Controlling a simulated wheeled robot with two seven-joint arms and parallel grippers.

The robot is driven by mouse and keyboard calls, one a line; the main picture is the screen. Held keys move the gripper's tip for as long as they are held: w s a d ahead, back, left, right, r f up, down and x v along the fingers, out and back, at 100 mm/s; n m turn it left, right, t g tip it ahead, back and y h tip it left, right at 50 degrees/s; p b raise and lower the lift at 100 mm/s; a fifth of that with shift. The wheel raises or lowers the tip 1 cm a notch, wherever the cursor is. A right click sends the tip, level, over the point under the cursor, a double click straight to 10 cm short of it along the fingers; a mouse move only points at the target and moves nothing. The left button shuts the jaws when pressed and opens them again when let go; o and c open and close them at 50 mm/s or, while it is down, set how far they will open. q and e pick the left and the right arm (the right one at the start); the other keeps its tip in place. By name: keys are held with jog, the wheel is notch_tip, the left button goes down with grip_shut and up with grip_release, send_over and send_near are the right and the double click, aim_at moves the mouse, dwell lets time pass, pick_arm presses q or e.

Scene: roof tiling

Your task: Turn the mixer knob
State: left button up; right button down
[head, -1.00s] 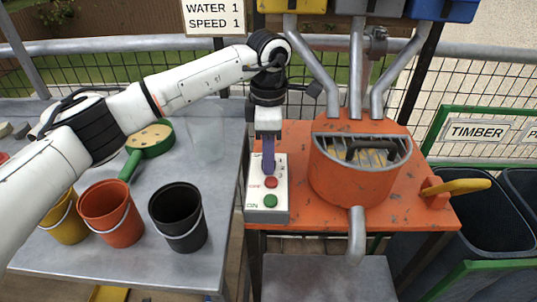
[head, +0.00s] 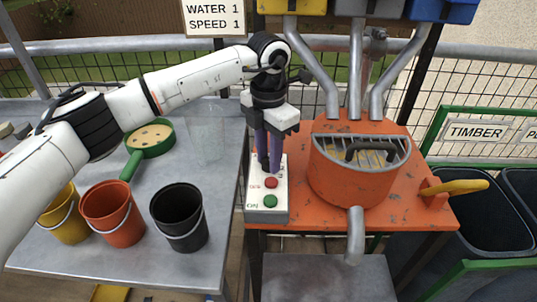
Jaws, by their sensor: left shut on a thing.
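My left gripper (head: 270,166) points down over the control box (head: 268,212) on the orange mixer stand. Its two purple fingers are shut on the knob at the upper part of the box, and they hide most of the knob. A red button (head: 271,183) and a green button (head: 270,201) show below the fingers on the box. My right gripper is not in view.
Yellow, orange (head: 112,212) and black (head: 179,216) buckets stand on the grey table to the left, with a green sieve (head: 150,138) behind them. A sign (head: 213,16) reads "WATER 1 SPEED 1". Metal pipes (head: 357,70) come down to the drum. A yellow-handled lever (head: 455,187) sits right.

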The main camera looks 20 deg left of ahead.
pick_arm(q)
jog(key=shift+n, duration=0.4)
jog(key=o, duration=0.8)
jog(key=shift+r, duration=0.15)
notch_tip(320, 180, up, 10)
jog(key=shift+r, duration=0.1)
dwell(0.3)
